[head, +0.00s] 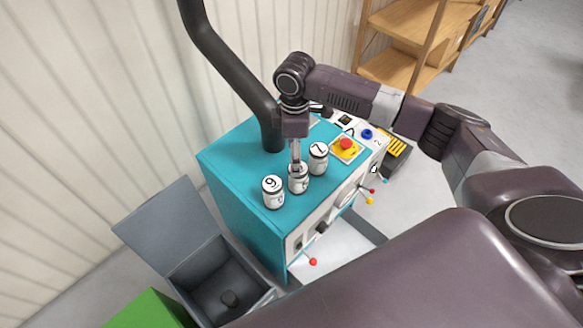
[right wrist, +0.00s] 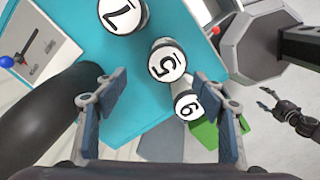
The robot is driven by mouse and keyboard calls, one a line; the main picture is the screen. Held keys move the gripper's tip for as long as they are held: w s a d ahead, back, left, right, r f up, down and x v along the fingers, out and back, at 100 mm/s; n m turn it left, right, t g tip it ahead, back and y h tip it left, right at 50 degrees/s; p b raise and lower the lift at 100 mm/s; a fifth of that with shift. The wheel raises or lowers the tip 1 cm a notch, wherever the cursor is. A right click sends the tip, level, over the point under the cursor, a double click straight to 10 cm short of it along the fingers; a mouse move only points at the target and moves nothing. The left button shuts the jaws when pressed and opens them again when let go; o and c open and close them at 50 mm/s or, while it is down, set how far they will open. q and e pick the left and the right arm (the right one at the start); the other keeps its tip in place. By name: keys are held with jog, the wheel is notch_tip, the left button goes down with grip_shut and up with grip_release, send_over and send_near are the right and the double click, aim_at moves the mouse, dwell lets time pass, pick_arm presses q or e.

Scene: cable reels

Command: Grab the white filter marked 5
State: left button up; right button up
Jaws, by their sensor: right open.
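The white filter marked 5 (right wrist: 167,63) is the middle one of three jar-like filters standing on a teal machine top. In the head view its top (head: 298,177) is partly hidden by my right gripper (head: 296,156), which points down over it. In the right wrist view my right gripper (right wrist: 168,105) is open, its two fingers wide apart with nothing held between them.
A filter marked 7 (head: 318,158) and one whose mark reads 6 or 9 (head: 273,191) flank it closely. A thick black pipe (head: 235,70) rises behind. A red button (head: 346,143) is to the right. A grey open bin (head: 190,272) stands left of the teal machine (head: 232,158).

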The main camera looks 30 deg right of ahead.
aim_at(298, 178)
jog(key=shift+f, duration=0.5)
jog(key=shift+s+d+f, duration=0.1)
jog(key=shift+s+f, duration=0.2)
jog(key=f, duration=0.3)
jog(key=f+p, duration=0.1)
jog(key=shift+s+d+f, duration=0.25)
jog(key=shift+s+f, duration=0.05)
jog(key=shift+s, duration=0.1)
jog(key=shift+f, duration=0.45)
jog(key=c, duration=1.2)
jog(key=shift+c, duration=0.6)
jog(key=shift+r, duration=0.15)
